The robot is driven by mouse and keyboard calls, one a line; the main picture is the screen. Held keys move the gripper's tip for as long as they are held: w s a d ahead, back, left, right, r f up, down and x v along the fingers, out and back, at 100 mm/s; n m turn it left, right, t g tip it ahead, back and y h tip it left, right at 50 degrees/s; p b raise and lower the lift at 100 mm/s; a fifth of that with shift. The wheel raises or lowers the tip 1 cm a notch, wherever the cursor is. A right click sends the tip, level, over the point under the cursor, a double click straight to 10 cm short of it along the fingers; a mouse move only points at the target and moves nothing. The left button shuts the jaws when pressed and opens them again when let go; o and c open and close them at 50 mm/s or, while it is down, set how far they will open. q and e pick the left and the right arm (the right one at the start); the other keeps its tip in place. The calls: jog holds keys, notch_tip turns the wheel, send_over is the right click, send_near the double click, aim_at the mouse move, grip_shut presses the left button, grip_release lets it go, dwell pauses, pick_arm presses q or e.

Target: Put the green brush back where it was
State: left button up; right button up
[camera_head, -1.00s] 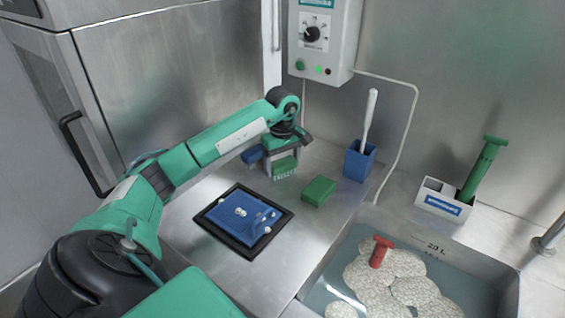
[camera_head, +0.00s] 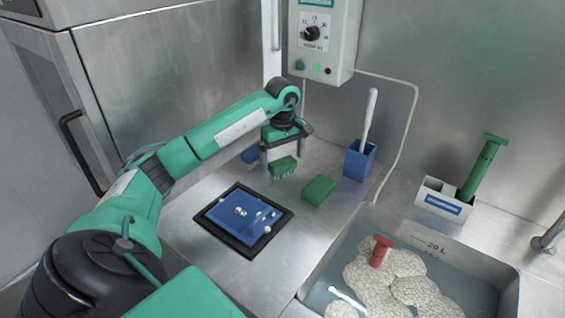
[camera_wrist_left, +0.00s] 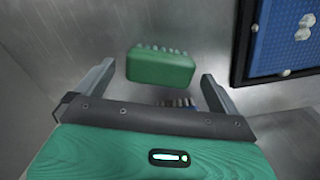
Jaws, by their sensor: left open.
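A blue brush (camera_head: 250,156) lies behind my left gripper, partly hidden. My right gripper is not in view.
A blue board in a black frame (camera_head: 279,221) lies in front of the brushes. A blue cup (camera_head: 358,165) holds a white-handled tool. A water basin (camera_head: 470,262) with pale discs and a white holder (camera_head: 430,207) with a green tool stand at the right.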

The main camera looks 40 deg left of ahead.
aim_at(283, 161)
pick_arm(q)
notch_tip(283, 161, up, 10)
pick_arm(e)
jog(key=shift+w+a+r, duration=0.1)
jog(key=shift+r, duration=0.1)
pick_arm(q)
jog(key=shift+f, duration=0.1)
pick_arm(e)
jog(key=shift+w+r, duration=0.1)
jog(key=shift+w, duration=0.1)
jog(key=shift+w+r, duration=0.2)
